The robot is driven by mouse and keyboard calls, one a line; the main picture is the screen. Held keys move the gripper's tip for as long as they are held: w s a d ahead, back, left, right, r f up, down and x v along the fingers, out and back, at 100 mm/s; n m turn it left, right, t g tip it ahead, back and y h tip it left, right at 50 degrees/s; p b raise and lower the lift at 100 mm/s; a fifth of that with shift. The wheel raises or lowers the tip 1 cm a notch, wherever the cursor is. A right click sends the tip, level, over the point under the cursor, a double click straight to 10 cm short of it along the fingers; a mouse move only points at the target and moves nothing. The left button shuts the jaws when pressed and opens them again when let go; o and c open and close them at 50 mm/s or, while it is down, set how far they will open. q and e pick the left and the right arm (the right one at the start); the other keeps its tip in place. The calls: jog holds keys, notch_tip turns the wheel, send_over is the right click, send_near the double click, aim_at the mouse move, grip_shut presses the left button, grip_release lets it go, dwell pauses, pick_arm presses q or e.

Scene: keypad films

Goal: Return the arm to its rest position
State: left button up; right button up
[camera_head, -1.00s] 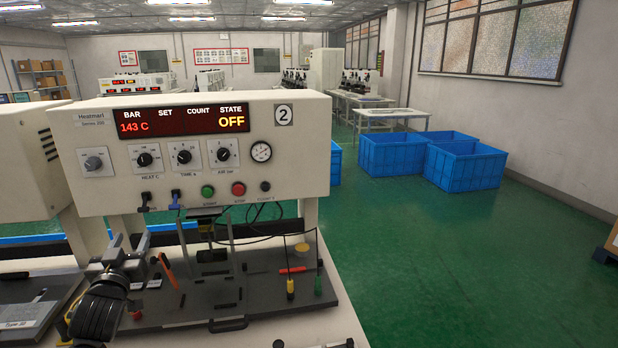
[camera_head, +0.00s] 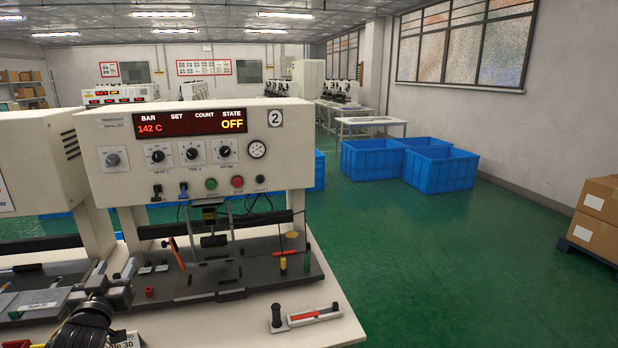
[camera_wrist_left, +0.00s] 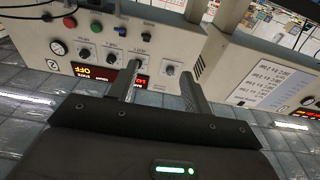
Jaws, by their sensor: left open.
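My left gripper (camera_head: 122,284) is low at the left in the head view, in front of the machine's left upright and beside its dark work plate. In the left wrist view, its two grey fingers (camera_wrist_left: 160,68) stand apart with nothing between them. The machine panel, with several knobs and a lit display, shows beyond the fingers, upside down. My right gripper is in neither view. The heat press machine (camera_head: 200,165), marked 2, reads 142 C and OFF.
A second cream machine (camera_head: 35,175) stands close on the left. A small tool with a red strip (camera_head: 314,316) lies on the light bench (camera_head: 338,328) at front right. Blue crates (camera_head: 440,172) stand on the open green floor. Stacked cartons (camera_head: 598,212) are at far right.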

pick_arm(q)
jog(key=s+d+f+m+g+h, duration=0.15)
jog(key=s+d+f+g, duration=0.4)
jog(key=f, duration=0.55)
jog(key=s+d+f+m+g+h, duration=0.1)
jog(key=s+d+f+g+h, duration=0.15)
jog(key=s+d+f, duration=0.65)
jog(key=s+d+f+m+g+h, duration=0.1)
jog(key=s+d+f+g, duration=0.3)
jog(key=s, duration=0.5)
jog(key=s+d+f+m+g+h, duration=0.1)
jog(key=s+d+f+m+g, duration=0.2)
jog(key=s+f, duration=0.45)
jog(key=s+d+f+g, duration=0.1)
jog(key=s+f, duration=0.1)
jog(key=f, duration=1.1)
jog(key=s+f, duration=0.2)
jog(key=f, duration=1.2)
jog(key=s+a+f+g, duration=0.1)
jog(key=s+a+f, duration=0.1)
jog(key=s+f, duration=1.1)
jog(key=s, duration=0.2)
jog(key=shift+s+a+f, duration=0.2)
jog(key=shift+s+a, duration=0.1)
jog(key=shift+a, duration=0.05)
